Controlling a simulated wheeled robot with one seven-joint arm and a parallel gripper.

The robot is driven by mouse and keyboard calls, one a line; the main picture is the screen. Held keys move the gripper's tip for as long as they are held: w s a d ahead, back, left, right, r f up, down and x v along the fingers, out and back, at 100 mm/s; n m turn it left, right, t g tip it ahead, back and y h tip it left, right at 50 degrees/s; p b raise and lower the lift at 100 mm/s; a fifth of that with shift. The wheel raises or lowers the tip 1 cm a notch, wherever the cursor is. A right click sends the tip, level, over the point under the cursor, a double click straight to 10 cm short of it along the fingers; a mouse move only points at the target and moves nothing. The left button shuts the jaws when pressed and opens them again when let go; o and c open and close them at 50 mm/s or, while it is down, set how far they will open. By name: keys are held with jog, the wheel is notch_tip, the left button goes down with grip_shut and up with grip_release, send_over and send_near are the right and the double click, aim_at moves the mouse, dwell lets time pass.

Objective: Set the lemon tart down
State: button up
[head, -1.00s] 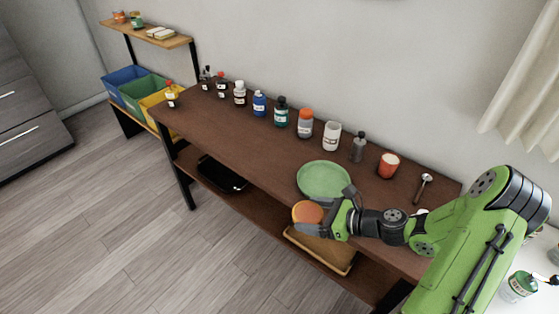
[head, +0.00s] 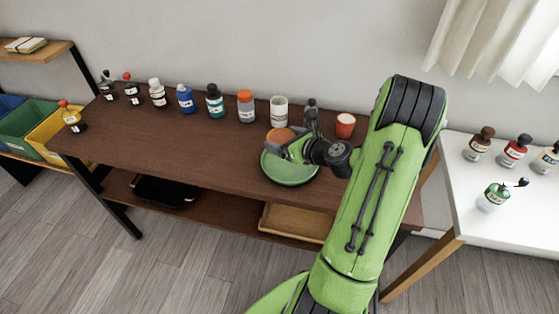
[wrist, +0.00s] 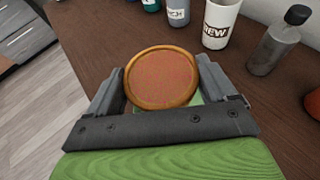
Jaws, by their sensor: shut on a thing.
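The lemon tart (head: 279,135) is a round orange-brown disc with a raised rim. My gripper (head: 284,146) is shut on it, and the tart is over the far part of the green plate (head: 290,172) on the brown table. In the wrist view the tart (wrist: 162,77) sits between the two grey fingers of my gripper (wrist: 160,88), one on each side. A strip of green shows just below the tart there. Whether the tart touches the plate cannot be told.
Several bottles, including an orange-capped one (head: 246,106), a white cup (head: 279,111) and a red cup (head: 345,125) line the table's back. The table's left front is clear. A tan tray (head: 293,221) lies on the lower shelf. A white table (head: 505,213) stands at right.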

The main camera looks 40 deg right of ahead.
jog(key=s+d+r+m+h+b, duration=0.1)
jog(key=s+d+r+m+h, duration=0.15)
jog(key=d, duration=0.35)
jog(key=shift+m+h, duration=0.35)
jog(key=shift+h, duration=0.2)
jog(key=f+b, duration=0.1)
jog(key=f, duration=0.2)
jog(key=f+b, duration=0.2)
jog(key=f, duration=0.1)
jog(key=f+b, duration=0.2)
jog(key=f, duration=0.1)
jog(key=shift+w+d, duration=0.15)
jog(key=shift+w, duration=0.25)
jog(key=shift+f+g+b, duration=0.3)
jog(key=shift+f+b, duration=0.05)
jog(key=shift+f, duration=0.1)
jog(key=o, duration=0.9)
jog(key=shift+r, duration=0.1)
